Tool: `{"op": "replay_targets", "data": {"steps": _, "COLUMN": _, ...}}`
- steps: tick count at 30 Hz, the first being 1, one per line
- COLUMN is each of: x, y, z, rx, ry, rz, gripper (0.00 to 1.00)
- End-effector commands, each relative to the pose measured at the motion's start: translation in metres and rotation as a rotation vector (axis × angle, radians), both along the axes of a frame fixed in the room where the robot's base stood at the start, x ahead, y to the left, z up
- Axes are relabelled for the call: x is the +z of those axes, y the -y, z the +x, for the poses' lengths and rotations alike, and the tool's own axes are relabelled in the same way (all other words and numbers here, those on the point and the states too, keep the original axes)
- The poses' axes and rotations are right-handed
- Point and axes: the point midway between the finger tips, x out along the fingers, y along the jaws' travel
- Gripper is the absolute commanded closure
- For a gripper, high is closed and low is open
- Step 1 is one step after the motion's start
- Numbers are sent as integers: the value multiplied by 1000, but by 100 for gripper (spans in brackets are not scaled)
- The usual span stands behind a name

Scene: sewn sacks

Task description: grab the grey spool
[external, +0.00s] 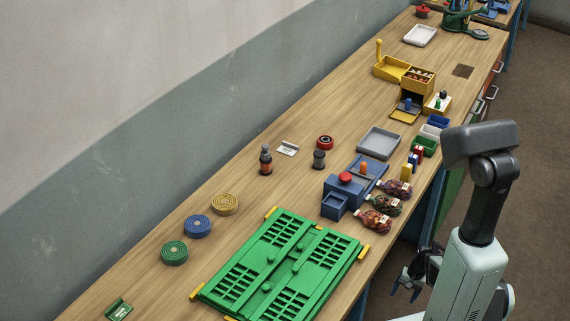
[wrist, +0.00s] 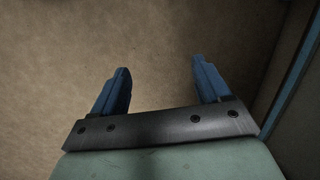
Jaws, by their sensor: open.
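The grey spool (external: 319,159) is a small dark grey cylinder standing upright on the wooden bench, left of the blue box. My gripper (external: 404,290) hangs beside the bench's right edge, below its top and well away from the spool. In the wrist view my gripper (wrist: 160,66) has its two blue fingers spread wide with nothing between them. Only the brown floor and a blue edge show beyond them; the spool is not in that view.
A red-and-black round item (external: 325,142) and a dark bottle (external: 265,160) stand near the spool. The blue box (external: 345,190), mesh sacks (external: 385,204) and grey tray (external: 379,143) lie to its right. A large green panel (external: 282,265) covers the near bench.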

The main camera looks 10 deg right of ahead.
Motion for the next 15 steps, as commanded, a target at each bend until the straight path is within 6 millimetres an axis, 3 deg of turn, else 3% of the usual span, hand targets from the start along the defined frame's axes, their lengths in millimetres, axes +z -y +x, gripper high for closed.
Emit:
{"op": "replay_targets", "data": {"steps": 1, "x": 8, "y": 15, "z": 24, "rx": -55, "ry": 44, "rz": 4, "gripper": 24}}
{"op": "replay_targets", "data": {"steps": 6, "x": 45, "y": 65, "z": 91, "rx": -242, "ry": 184, "rz": 24, "gripper": 24}}
{"op": "replay_targets", "data": {"steps": 15, "x": 134, "y": 173, "z": 185, "rx": -557, "ry": 428, "rz": 65, "gripper": 24}}
